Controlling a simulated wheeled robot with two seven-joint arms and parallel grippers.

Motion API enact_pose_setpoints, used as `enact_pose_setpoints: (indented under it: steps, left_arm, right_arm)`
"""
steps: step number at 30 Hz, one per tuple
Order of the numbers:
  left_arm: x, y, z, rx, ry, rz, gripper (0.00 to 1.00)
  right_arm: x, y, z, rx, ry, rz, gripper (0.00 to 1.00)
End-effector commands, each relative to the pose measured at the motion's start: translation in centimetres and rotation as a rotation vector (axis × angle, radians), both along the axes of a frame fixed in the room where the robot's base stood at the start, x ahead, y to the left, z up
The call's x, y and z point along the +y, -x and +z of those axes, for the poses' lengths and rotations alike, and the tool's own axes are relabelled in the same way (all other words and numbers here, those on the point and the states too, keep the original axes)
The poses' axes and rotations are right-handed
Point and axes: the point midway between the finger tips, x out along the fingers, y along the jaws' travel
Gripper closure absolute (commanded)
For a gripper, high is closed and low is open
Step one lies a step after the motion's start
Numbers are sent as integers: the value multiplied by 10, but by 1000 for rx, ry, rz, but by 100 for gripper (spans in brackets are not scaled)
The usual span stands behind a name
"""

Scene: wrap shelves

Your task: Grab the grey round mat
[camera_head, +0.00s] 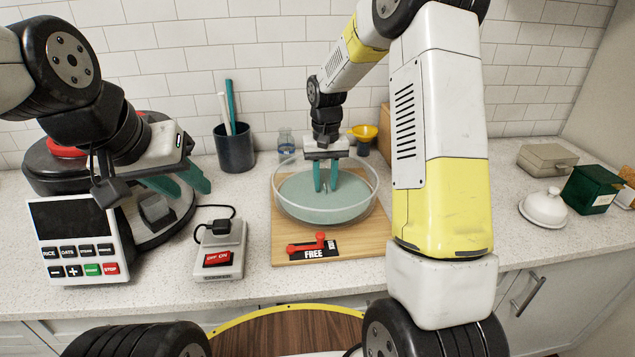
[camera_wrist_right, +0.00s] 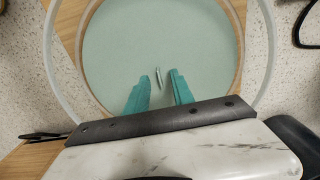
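The grey round mat (camera_head: 300,190) is a flat grey-green disc inside a clear round-walled dish (camera_head: 374,185). In the right wrist view the mat (camera_wrist_right: 110,45) fills the upper middle, with a small upright metallic tab (camera_wrist_right: 158,78) near its centre. My right gripper (camera_head: 325,187) points down into the dish over the mat; its teal fingers are apart, near the tab, which shows just beyond the fingertips in the wrist view. Whether the fingertips touch the mat is unclear. My left gripper (camera_head: 190,186) is open, with nothing seen between its fingers, beside the cooker.
The dish stands on a wooden board (camera_head: 285,247) with a red lever (camera_head: 318,244) and FREE label in front. A cooker with a button panel (camera_head: 75,240) and a switch box (camera_head: 220,250) stand left. A dark cup (camera_head: 234,148) is behind. Boxes and a white lidded dish (camera_head: 543,207) stand right.

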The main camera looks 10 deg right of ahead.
Motion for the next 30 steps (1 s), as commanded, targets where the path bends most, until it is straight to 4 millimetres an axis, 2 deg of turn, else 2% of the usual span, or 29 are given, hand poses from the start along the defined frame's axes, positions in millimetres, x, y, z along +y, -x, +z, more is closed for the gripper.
enact_pose_setpoints:
  steps: [8,13,30]
  left_arm:
    - [0,0,0,0,0,0,64]
    - [0,0,0,0,0,0,64]
    - [0,0,0,0,0,0,64]
  right_arm:
    - [0,0,-5,-2,-1,0,71]
    - [0,0,-5,-2,-1,0,100]
    - [0,0,-4,-2,-1,0,100]
